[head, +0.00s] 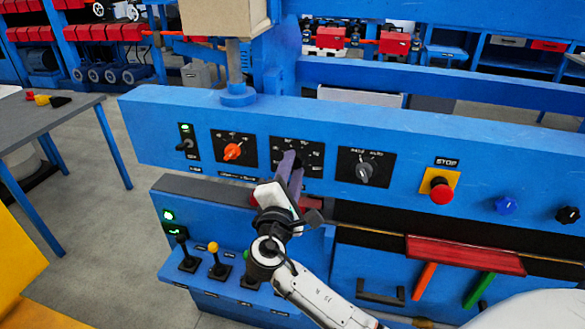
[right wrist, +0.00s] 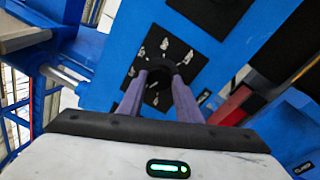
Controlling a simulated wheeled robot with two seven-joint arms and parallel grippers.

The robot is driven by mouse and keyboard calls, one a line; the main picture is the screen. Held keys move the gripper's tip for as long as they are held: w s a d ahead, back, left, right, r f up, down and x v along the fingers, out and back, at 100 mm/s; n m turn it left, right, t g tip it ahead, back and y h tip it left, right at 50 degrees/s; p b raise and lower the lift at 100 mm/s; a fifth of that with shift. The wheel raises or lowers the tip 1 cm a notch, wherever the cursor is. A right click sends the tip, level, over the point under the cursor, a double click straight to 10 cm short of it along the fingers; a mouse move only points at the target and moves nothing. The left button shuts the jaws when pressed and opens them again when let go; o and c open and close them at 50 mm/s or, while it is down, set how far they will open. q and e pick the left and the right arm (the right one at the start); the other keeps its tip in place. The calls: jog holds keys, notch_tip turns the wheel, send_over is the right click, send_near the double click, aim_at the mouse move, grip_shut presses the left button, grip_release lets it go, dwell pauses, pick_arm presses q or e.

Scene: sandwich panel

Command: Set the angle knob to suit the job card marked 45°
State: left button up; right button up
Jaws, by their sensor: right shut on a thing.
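The angle knob (right wrist: 159,74) is a dark round knob on a black dial plate with white marks, seen in the right wrist view. In the head view its dial plate (head: 312,158) sits on the blue panel, between the orange knob and the mode knob. My right gripper (head: 289,160) reaches up to this dial and hides the knob there. In the right wrist view its two purple fingers (right wrist: 158,82) are shut on the knob, one on each side. The knob's pointer direction cannot be made out. No job card marked 45° can be made out. My left gripper is not in view.
An orange knob (head: 232,151) and a toggle switch (head: 185,144) are left of the dial. A grey mode knob (head: 363,172) and a red stop button (head: 441,191) are to its right. Several levers, one yellow-topped (head: 213,248), stand below, close to my right arm.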

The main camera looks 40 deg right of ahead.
jog(key=shift+f, duration=0.15)
jog(key=o, duration=1)
jog(key=shift+o, duration=0.2)
jog(key=b+v, duration=0.2)
jog(key=v, duration=0.8)
jog(key=shift+s, duration=0.15)
jog(key=shift+a, duration=0.15)
